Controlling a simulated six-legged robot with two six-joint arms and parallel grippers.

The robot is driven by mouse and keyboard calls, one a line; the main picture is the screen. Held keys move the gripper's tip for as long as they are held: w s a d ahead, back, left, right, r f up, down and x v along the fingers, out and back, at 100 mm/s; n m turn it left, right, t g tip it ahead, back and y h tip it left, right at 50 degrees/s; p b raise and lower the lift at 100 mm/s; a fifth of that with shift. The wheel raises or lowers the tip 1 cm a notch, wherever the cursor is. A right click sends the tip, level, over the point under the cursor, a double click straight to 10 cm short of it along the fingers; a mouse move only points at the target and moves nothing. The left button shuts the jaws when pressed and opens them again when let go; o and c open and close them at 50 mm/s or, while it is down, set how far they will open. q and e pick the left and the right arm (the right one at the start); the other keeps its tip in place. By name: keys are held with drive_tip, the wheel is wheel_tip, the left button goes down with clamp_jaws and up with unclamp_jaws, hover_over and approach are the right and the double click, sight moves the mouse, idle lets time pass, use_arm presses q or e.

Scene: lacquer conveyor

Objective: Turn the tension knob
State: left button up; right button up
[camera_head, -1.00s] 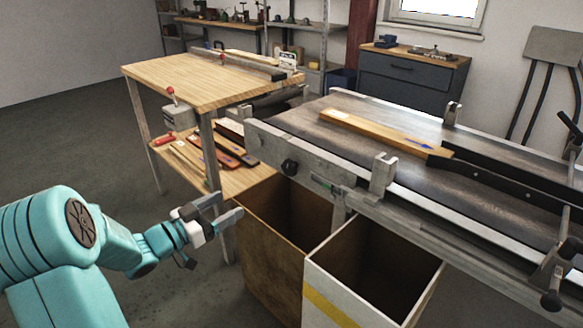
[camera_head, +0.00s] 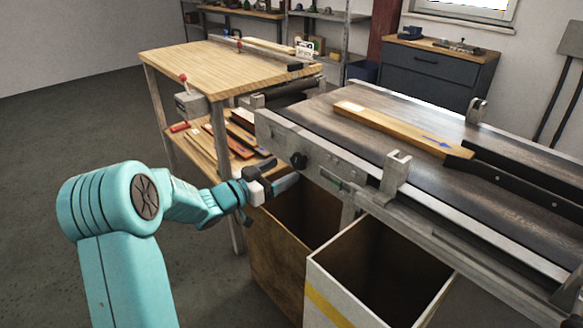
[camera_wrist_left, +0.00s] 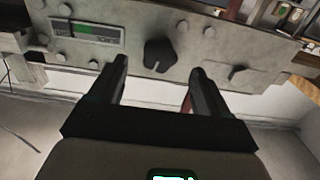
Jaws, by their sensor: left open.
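The tension knob (camera_head: 299,160) is a small black knob on the grey side rail of the conveyor. In the left wrist view the black knob (camera_wrist_left: 158,55) sits just beyond and between my fingertips, on a grey metal plate, with a small gauge with a green band (camera_wrist_left: 88,31) beside it. My left gripper (camera_head: 283,177) is open and empty, a little to the left of and below the knob in the head view. Its two dark fingers (camera_wrist_left: 160,68) show apart in the left wrist view, and neither appears to touch the knob. My right gripper is not in view.
The conveyor belt (camera_head: 345,125) carries a wooden strip (camera_head: 390,125). Two open bins, one brown (camera_head: 262,250) and one white with a yellow stripe (camera_head: 325,290), stand below the rail. A wooden bench (camera_head: 210,75) stands behind. A bracket (camera_head: 397,178) rises from the rail.

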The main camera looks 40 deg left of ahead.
sight(295, 164)
use_arm(q)
drive_tip(key=shift+w+d, duration=0.15)
drive_tip(key=shift+w, duration=2)
drive_tip(key=c, duration=1)
drive_tip(key=m+b, duration=0.1)
drive_tip(key=b, duration=0.1)
drive_tip(key=m+b, duration=0.2)
drive_tip(key=shift+f, duration=0.25)
drive_tip(key=shift+r+m+b, duration=0.15)
drive_tip(key=shift+m+b, duration=1.5)
drive_tip(key=shift+m, duration=0.75)
drive_tip(key=o, duration=1)
drive_tip(key=shift+r, duration=0.1)
